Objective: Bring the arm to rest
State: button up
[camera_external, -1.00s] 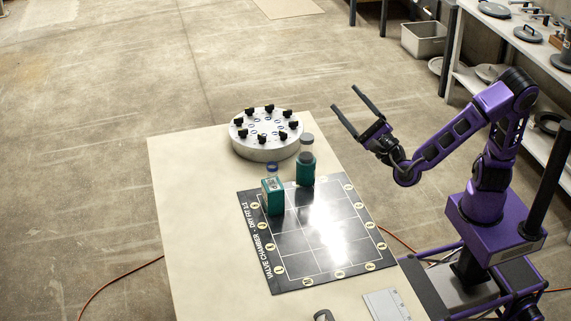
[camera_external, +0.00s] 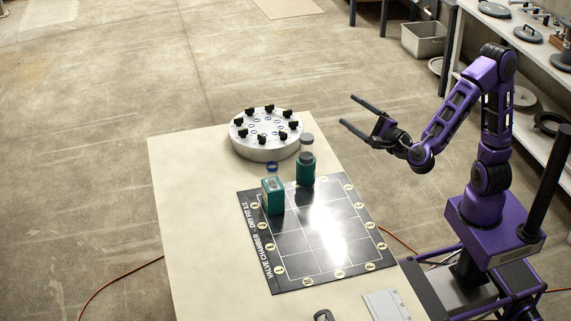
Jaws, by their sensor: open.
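My gripper (camera_external: 349,113) is open and empty. Its two long dark fingers point left, in the air near the table's right edge. The purple arm (camera_external: 455,112) is bent, with its elbow raised over its base at the right. Below and left of the gripper, a teal bottle with a dark cap (camera_external: 306,170) stands upright at the far edge of the black board. My gripper is apart from it and from everything else in view.
The cream table (camera_external: 185,230) holds a round metal flange with black knobs (camera_external: 262,150), a teal box (camera_external: 272,196), a blue ring (camera_external: 272,167), a grey-capped jar (camera_external: 307,140) and a black gridded board (camera_external: 290,262). Shelving (camera_external: 470,60) stands behind the arm. The table's left side is clear.

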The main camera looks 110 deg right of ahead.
jog(key=s+f+m+g+y+p, duration=0.2)
jog(key=s+f+m+g+y, duration=0.5)
jog(key=s+f+m+y, duration=0.75)
jog(key=s+a+r+m+t+y+p, duration=0.1)
jog(key=a+r+m+t, duration=0.1)
jog(key=a+m, duration=0.5)
jog(key=s+a+r+m+t+y+p, duration=0.1)
jog(key=a+r+m, duration=0.3)
jog(key=m, duration=1.1)
jog(key=a, duration=0.3)
jog(key=shift+s+a+t+y+p, duration=0.15)
jog(key=shift+s+t+y+p, duration=0.15)
jog(key=shift+s+t+y, duration=0.1)
